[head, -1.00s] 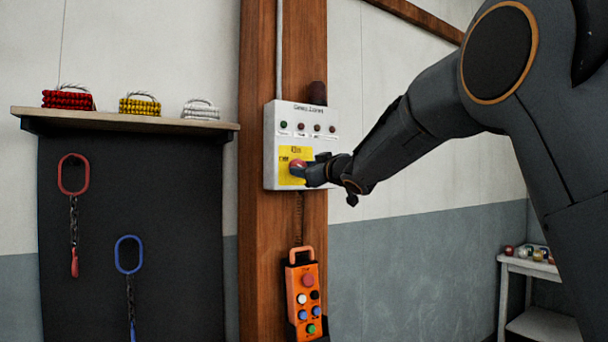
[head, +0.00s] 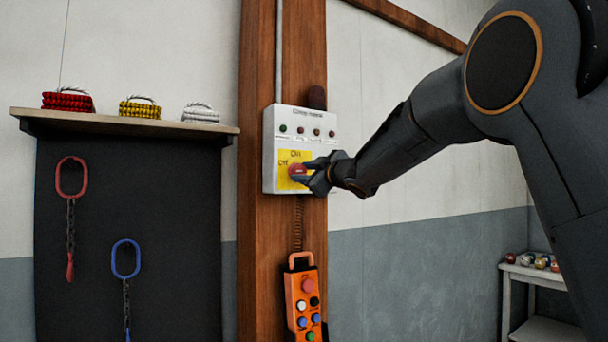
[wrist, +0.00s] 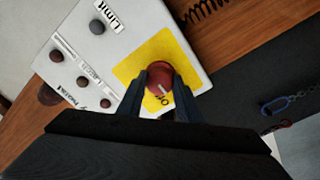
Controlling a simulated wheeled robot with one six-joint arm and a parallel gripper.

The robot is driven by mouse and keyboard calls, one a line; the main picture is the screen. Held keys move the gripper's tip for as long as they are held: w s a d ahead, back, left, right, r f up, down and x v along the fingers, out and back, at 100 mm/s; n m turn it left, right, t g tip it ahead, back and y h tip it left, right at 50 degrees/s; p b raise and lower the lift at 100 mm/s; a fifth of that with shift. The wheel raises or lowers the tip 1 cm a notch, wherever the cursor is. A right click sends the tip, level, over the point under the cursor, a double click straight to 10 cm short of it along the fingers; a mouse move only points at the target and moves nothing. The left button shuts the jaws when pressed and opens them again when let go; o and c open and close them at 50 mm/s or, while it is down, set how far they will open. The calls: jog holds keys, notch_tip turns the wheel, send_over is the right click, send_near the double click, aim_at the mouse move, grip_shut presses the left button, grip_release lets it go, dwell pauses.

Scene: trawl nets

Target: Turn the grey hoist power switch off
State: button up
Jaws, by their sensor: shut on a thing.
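The pale grey switch box (head: 284,184) is fixed to a wooden post. It carries a round red knob (head: 298,171) on a yellow plate (head: 284,178) with "On" lettered above and "Off" to the left. My gripper (head: 303,172) reaches in from the right and is shut on the red knob. In the wrist view the knob (wrist: 160,75) sits between the two dark fingers (wrist: 160,95). A short white mark shows on its face, close to lettering partly hidden by the fingers. I cannot tell exactly which position the mark points to.
Several small round indicators (head: 300,131) line the box above the plate. An orange pendant control (head: 303,300) hangs below on a coiled cord. A shelf (head: 125,122) with rope coils stands at left, red and blue chain slings below. A small white table (head: 530,270) is at right.

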jog(key=o, duration=1)
jog(key=shift+o, duration=0.2)
jog(key=b+v, duration=0.2)
jog(key=v, duration=0.6)
jog(key=shift+a, duration=0.1)
